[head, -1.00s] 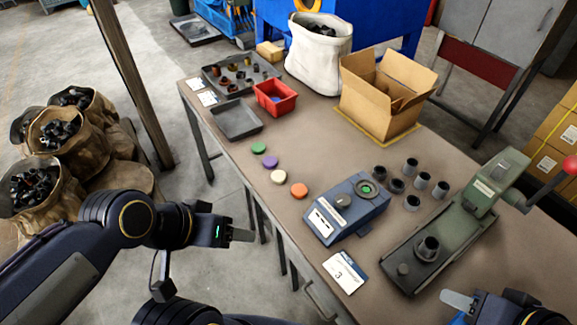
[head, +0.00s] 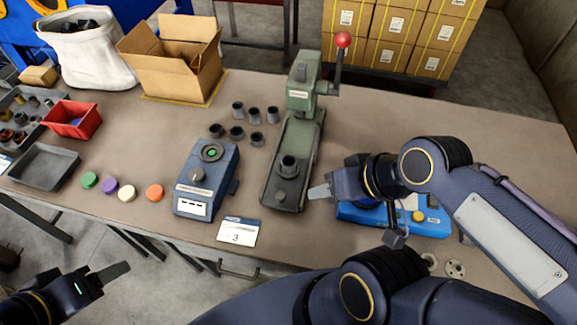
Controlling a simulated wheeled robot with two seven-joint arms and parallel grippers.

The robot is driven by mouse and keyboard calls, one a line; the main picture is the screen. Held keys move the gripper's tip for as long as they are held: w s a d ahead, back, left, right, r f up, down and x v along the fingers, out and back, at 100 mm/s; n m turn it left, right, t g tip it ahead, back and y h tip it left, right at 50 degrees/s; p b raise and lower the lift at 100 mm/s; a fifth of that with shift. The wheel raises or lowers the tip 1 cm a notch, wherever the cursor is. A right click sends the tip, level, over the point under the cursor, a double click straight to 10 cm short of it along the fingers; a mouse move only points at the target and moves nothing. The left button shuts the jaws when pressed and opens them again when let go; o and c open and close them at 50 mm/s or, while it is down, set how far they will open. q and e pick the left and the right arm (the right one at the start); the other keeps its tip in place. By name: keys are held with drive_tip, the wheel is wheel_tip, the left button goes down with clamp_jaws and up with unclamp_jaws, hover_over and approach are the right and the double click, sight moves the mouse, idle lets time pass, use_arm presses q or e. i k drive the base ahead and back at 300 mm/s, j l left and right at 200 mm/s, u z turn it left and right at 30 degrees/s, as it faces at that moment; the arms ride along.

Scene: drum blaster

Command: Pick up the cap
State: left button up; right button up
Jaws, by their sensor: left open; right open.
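Several round, flat coloured caps lie in a row on the table: green (head: 89,180), purple (head: 109,186), cream (head: 127,194) and orange (head: 154,192). None is in a gripper. My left gripper (head: 112,273) is open and empty at the lower left, off the table's front edge and below the row in the picture. My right gripper (head: 320,192) is open and empty, just right of the green press, far from the coloured caps. A green disc (head: 212,152) also shows in the round seat of the blue device (head: 206,187).
Several dark cups stand by the green press (head: 300,130). A number card (head: 238,232), red bin (head: 72,120), grey tray (head: 44,166) and cardboard box (head: 170,60) are on the table. A blue device (head: 395,218) sits under my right arm. The back right tabletop is clear.

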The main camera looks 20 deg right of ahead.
sight(109, 186)
drive_tip(key=z, duration=0.3)
drive_tip(key=i+j+z, duration=0.15)
drive_tip(key=j+z, duration=0.3)
drive_tip(key=j, duration=0.3)
drive_tip(key=j+z, duration=0.4)
drive_tip(key=j, duration=0.35)
drive_tip(key=j+z, duration=0.1)
drive_tip(key=j, duration=1.55)
